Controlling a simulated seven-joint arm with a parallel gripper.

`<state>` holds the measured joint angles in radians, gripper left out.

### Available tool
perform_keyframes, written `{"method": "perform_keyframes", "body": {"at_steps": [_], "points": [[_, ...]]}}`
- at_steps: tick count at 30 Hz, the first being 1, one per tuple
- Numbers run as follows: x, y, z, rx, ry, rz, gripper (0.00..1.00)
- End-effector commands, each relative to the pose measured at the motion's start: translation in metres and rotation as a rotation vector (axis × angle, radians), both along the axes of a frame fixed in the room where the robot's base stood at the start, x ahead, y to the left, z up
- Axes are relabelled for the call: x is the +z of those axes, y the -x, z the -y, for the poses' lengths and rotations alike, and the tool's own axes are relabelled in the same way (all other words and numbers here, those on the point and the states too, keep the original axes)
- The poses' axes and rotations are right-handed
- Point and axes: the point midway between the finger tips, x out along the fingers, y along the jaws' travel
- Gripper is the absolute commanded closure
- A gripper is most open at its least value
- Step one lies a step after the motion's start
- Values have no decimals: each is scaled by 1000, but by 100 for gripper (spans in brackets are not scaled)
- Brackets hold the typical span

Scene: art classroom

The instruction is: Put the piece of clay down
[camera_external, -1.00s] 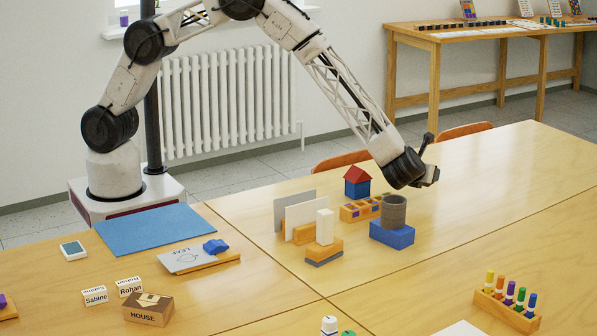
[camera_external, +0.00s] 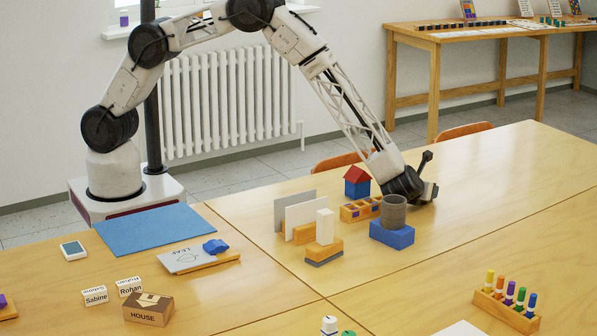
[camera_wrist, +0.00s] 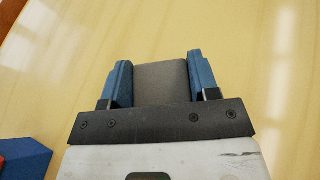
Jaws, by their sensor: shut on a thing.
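A grey-brown piece of clay (camera_wrist: 163,88) sits between the two blue finger pads of my gripper (camera_wrist: 160,72) in the wrist view. The gripper is shut on it. In the external view my gripper (camera_external: 429,193) is low over the wooden table (camera_external: 490,190), behind and to the right of a grey-brown cylinder on a blue block. I cannot tell whether the clay touches the table.
The grey-brown cylinder (camera_external: 393,211) stands on the blue block (camera_external: 392,236) close to my gripper. A small blue house with a red roof (camera_external: 357,182) and an orange holder (camera_external: 360,210) are to its left. The table to the right is clear.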

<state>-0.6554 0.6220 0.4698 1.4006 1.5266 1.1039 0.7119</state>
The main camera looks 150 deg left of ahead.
Motion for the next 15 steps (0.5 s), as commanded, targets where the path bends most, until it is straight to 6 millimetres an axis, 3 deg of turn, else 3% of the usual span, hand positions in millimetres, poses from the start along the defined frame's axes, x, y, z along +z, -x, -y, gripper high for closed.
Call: {"method": "perform_keyframes", "body": {"at_steps": [12,13,15], "points": [[-3,0,0,0,0,1,73],[-3,0,0,0,0,0,43],[-3,0,0,0,0,1,33]]}}
